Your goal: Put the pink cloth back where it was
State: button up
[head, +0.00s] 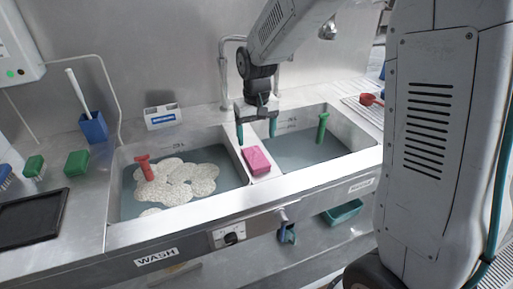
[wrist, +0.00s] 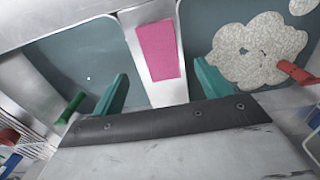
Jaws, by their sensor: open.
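The pink cloth (head: 257,160), a folded rectangular block, lies on the metal divider (head: 238,148) between the two sink basins. In the wrist view the cloth (wrist: 158,50) lies on the divider strip, beyond and between my fingertips. My gripper (head: 257,131) has green fingers spread apart, with nothing between them. It hangs above the divider, behind the cloth in the head view. In the wrist view my gripper (wrist: 162,70) points toward the cloth without visibly touching it.
The left basin (head: 128,190) holds water, foam and a red-handled item (head: 145,167). The right basin (head: 300,148) holds water and a green-handled item (head: 322,127). Green sponges (head: 76,163), a blue holder (head: 94,127) and a black tray (head: 32,217) stand on the left counter. A tap (head: 224,75) rises behind.

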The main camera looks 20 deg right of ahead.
jog(key=s+d+r, duration=0.2)
jog(key=s+r, duration=1)
jog(key=s, duration=0.1)
jog(key=s+d+t, duration=0.1)
jog(key=s, duration=1.5)
jog(key=shift+s+r, duration=0.25)
jog(key=shift+r, duration=0.05)
